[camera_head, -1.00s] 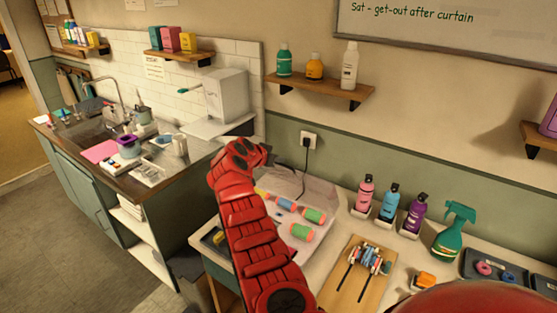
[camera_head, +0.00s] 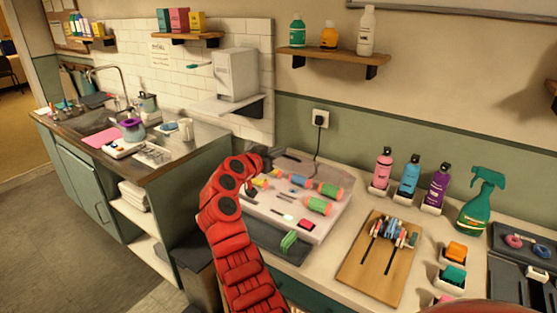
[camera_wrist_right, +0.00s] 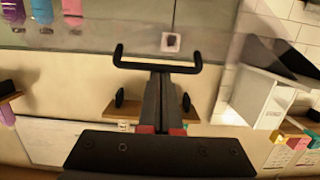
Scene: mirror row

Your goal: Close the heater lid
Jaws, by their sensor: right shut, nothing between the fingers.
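The heater (camera_head: 313,228) is a pale box on the counter, open on top, with several coloured rollers inside. Its lid (camera_wrist_right: 75,60) looks like a clear panel, raised at the back; its outline is hard to make out in the head view. A black U-shaped handle (camera_wrist_right: 125,63) shows in the wrist view. My right gripper (camera_wrist_right: 160,76) is shut and empty, its fingertips at that handle; whether they touch it is unclear. In the head view my right gripper (camera_head: 284,160) is small and dark over the heater's back left. My left gripper is out of view.
Pink, blue and purple bottles (camera_head: 410,178) and a green spray bottle (camera_head: 476,203) stand right of the heater. A wooden board (camera_head: 362,272) with clips lies at front right. A wall outlet (camera_head: 320,119) with a cord is behind. A sink counter (camera_head: 180,165) stands left.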

